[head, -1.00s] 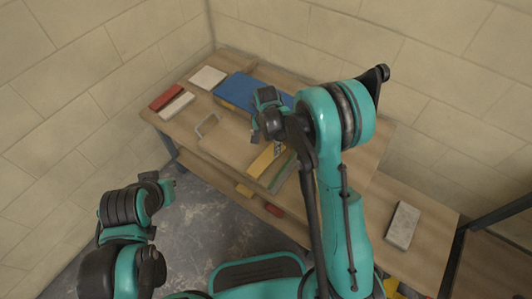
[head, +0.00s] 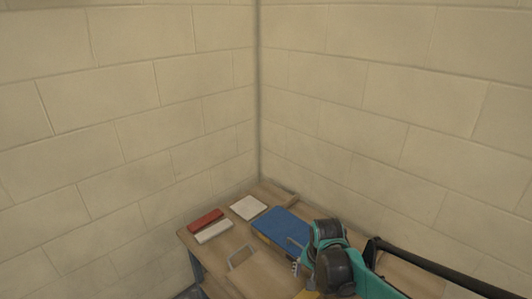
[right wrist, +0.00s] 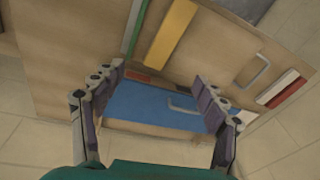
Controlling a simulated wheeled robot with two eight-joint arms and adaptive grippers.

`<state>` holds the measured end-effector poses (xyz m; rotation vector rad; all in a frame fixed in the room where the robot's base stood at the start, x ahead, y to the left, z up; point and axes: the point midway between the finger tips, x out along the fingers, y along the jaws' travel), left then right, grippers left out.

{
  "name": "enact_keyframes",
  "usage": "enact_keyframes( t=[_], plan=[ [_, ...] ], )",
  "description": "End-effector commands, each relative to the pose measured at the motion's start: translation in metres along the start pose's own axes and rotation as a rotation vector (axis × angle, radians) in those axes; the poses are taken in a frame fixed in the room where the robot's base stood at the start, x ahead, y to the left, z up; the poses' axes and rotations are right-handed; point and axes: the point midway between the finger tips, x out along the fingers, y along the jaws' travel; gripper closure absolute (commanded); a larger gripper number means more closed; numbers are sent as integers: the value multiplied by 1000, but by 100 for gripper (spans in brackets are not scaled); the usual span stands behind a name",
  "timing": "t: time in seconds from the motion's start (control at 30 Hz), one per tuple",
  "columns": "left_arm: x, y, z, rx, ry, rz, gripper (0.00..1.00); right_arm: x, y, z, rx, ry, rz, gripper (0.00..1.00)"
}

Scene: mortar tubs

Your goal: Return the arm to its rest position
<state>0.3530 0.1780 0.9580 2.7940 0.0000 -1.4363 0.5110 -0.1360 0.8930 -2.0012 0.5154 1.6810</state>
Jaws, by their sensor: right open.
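My right arm (head: 345,270) is in the lower right of the head view, folded over the table. In the right wrist view my right gripper (right wrist: 158,76) is open, with its two fingers wide apart and nothing between them. Beyond the fingers lies a blue case (right wrist: 140,105) with a grey handle, and the gripper looks apart from it. The blue case also shows in the head view (head: 280,228), left of the arm. My left gripper is outside both current views.
The wooden table (head: 208,262) stands in the wall corner. It bears a red block (head: 206,221), a white block (head: 213,232) and a pale square (head: 249,207). In the right wrist view, a yellow bar (right wrist: 172,34) and a green bar (right wrist: 136,22) lie on the wood.

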Motion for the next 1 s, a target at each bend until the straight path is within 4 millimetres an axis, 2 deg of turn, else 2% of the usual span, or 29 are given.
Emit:
enact_keyframes(
  t=[0.03,0.2,0.4,0.7,1.0],
  plan=[
    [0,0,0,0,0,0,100,-16,10,7,-39,25,-18,27],
    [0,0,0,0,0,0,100,-56,39,27,-192,121,-72,27],
    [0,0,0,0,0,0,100,-84,74,57,-369,247,-112,27],
    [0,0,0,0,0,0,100,-93,111,90,-570,403,-123,27],
    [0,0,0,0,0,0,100,-93,116,95,-609,435,-121,27]
  ],
)
